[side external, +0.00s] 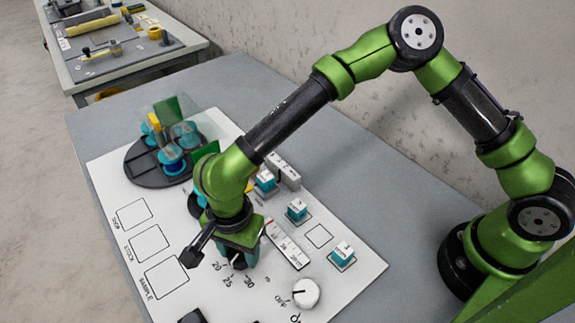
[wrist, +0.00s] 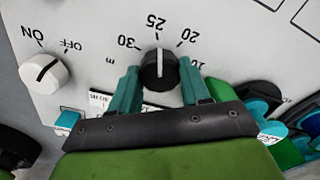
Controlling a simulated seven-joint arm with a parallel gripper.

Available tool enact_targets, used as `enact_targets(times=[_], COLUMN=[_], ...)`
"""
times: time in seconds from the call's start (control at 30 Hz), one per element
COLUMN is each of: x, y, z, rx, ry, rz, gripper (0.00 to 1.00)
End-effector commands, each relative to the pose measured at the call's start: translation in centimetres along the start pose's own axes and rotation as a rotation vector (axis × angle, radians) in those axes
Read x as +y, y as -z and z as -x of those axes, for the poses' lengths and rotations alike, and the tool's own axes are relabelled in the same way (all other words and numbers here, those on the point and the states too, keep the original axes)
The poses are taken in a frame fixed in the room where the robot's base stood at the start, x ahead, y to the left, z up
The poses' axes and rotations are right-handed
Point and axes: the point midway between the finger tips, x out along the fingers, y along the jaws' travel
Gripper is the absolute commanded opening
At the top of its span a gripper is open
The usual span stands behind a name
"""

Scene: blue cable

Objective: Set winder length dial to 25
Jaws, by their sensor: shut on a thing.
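The winder length dial (wrist: 160,70) is a black round knob with a white pointer line, seen in the wrist view on the white panel (wrist: 90,22). Its line points up at the 25 mark, between 30 on the left and 20 on the right. My gripper (wrist: 159,76) has one teal finger on each side of the knob and is shut on it. In the side external view my gripper (side external: 239,262) points down onto the panel (side external: 105,185) just above the printed numbers, and largely hides the dial.
A white ON/OFF knob (wrist: 45,72) is left of the dial in the wrist view, its line towards OFF; it also shows in the side view (side external: 306,292). Teal-and-white blocks (side external: 297,209) and a dark spool tray (side external: 150,165) stand behind.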

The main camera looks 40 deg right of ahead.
Motion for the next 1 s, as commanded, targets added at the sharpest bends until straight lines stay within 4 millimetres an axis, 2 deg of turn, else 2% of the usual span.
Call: enact_targets(times=[0.3,0.77,0.8,0.93,1.0], x=[-0.09,-0.08,-0.08,-0.06,-0.04], y=[-0.09,-0.11,-0.11,-0.08,-0.07], z=[0.22,0.24,0.24,0.17,0.13], rx=[-0.002,-0.002,-0.002,-0.002,-0.001], ry=[0.004,0.004,0.004,0.003,0.002], rz=[0.09,0.1,0.1,0.099,0.099], gripper=[0.16,0.16,0.53,0.72,0.72])
